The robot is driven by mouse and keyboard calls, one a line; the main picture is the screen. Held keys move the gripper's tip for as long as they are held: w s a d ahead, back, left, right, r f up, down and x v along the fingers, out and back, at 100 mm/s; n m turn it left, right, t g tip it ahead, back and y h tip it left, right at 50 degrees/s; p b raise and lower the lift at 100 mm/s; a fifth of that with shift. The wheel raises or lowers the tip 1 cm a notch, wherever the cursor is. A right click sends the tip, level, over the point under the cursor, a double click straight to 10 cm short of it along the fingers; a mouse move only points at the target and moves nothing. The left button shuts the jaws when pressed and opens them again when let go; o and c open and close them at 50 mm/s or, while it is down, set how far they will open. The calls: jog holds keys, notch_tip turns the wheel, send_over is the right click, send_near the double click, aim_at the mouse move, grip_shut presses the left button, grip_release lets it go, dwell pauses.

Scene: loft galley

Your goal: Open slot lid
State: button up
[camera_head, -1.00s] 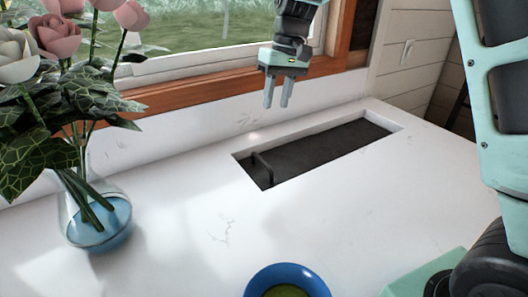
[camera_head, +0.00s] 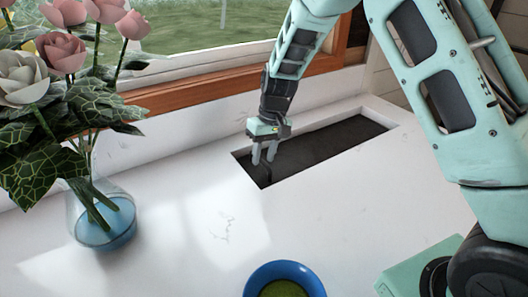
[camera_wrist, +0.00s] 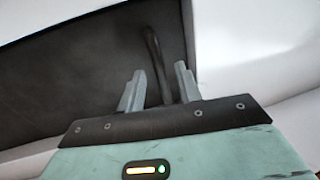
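The slot lid (camera_head: 325,144) is a dark panel sunk in a long rectangular recess in the white counter, and it fills much of the wrist view (camera_wrist: 80,80). Its thin dark bar handle (camera_wrist: 155,58) runs down between my fingers in the wrist view. My gripper (camera_head: 264,155) is at the left end of the recess, pointing down. In the wrist view my gripper (camera_wrist: 160,88) is open, with one finger on each side of the handle and a gap showing. In the head view my fingers mostly hide the handle.
A glass vase (camera_head: 104,222) with pink and white roses stands at the left of the counter (camera_head: 190,240). A blue bowl (camera_head: 285,271) with green contents sits at the front. A window with a wooden frame (camera_head: 195,92) is behind the recess.

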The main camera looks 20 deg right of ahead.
grip_shut()
jog(key=w+d, duration=0.1)
jog(key=d, duration=0.8)
jog(key=w+d+b, duration=0.1)
jog(key=w+d, duration=0.1)
jog(key=d, duration=0.7)
jog(key=w+d+b, duration=0.1)
jog(key=w+d, duration=0.1)
jog(key=d, duration=0.7)
jog(key=shift+w, duration=0.2)
grip_release()
jog(key=d+r+b, duration=0.3)
jog(key=r, duration=1.4)
jog(key=shift+w, duration=0.3)
jog(key=shift+d, duration=0.1)
